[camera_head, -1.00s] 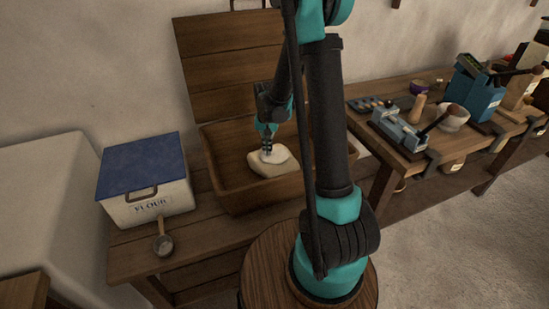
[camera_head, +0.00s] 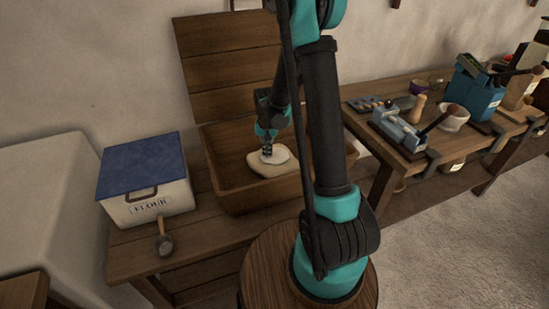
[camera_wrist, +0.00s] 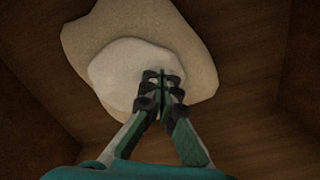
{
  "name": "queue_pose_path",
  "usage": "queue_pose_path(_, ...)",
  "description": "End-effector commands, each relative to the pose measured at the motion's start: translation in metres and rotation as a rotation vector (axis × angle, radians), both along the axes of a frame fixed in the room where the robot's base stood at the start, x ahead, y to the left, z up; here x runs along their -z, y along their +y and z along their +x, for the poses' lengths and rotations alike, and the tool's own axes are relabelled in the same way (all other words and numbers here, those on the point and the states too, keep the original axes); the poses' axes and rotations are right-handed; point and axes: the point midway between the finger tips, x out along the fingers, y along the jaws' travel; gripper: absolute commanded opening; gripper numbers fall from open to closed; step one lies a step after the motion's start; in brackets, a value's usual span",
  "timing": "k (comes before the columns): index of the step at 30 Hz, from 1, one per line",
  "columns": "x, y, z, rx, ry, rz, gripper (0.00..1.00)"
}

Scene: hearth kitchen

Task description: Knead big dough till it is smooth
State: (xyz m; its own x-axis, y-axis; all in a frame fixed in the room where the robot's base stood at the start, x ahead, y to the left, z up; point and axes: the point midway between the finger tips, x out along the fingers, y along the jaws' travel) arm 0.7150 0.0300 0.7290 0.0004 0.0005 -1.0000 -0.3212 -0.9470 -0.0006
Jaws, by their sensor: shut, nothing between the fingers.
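The big dough (camera_head: 272,169) is a pale, uneven lump on the floor of the wooden trough (camera_head: 237,202). A whiter rounded patch shows on its top. It also shows in the wrist view (camera_wrist: 195,45), with a pale, lopsided outline. My gripper (camera_head: 267,155) points down at the dough's white top, its fingers shut with nothing between them. In the wrist view my gripper (camera_wrist: 162,78) overlaps the white patch near its right side. I cannot tell how far the fingertips press in. My arm hides part of the trough's right side.
A flour box (camera_head: 145,180) with a blue lid stands left of the trough, with a scoop (camera_head: 165,244) in front of it. The trough's raised lid (camera_head: 228,65) stands behind. A bench with tools and a mortar (camera_head: 453,118) is at the right.

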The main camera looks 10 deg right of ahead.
Motion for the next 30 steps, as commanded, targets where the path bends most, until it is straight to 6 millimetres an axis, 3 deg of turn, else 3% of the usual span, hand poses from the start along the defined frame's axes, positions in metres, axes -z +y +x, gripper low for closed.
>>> queue_pose_path(30,0.0052,-0.0003,-0.0001,0.000,0.000,-0.001,0.00)
